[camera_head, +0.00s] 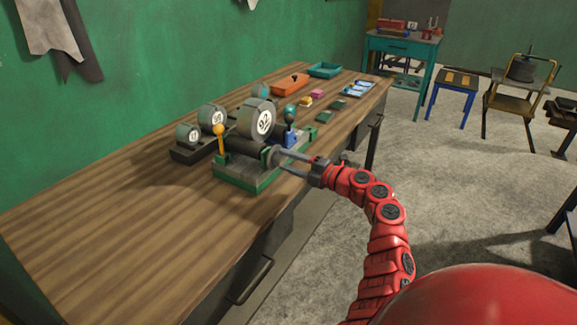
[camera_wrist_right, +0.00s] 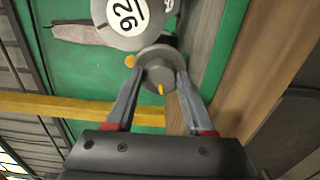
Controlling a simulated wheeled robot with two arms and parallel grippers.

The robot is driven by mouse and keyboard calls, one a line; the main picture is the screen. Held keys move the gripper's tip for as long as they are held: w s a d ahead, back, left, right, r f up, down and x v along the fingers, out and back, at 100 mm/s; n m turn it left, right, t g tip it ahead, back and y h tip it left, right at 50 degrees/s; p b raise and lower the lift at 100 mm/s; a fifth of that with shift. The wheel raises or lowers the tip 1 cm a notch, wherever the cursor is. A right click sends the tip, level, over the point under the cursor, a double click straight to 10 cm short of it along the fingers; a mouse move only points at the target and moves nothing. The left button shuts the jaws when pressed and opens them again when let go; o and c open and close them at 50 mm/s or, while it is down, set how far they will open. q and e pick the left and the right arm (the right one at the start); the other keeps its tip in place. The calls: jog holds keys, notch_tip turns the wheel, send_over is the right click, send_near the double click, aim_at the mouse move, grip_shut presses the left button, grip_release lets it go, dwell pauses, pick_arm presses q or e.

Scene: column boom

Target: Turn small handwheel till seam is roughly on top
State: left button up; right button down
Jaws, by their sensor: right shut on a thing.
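The small grey handwheel (camera_head: 273,154) sits at the near end of a dark horizontal cylinder on the green-based machine (camera_head: 232,183). My right gripper (camera_head: 284,161) reaches it from the right, shut on it. In the right wrist view, the round handwheel (camera_wrist_right: 158,66) sits between the two grey fingers of my right gripper (camera_wrist_right: 158,80). A short yellow mark (camera_wrist_right: 161,89), which may be the seam, shows at the lower part of the wheel in that picture. My left gripper is not in view.
Several round gauges or drums with white labels, one large (camera_head: 262,120), stand behind the handwheel. A lever with an orange knob (camera_head: 218,129) and a teal-knobbed lever (camera_head: 291,112) are close by. The wooden bench (camera_head: 100,230) is clear at the front left.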

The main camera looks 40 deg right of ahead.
dwell(0.4)
jog(key=shift+c, duration=1.3)
grip_release()
jog(key=v, duration=1.7)
jog(key=shift+s+b, duration=0.2)
jog(key=shift+b, duration=0.2)
jog(key=shift+d+f, duration=0.1)
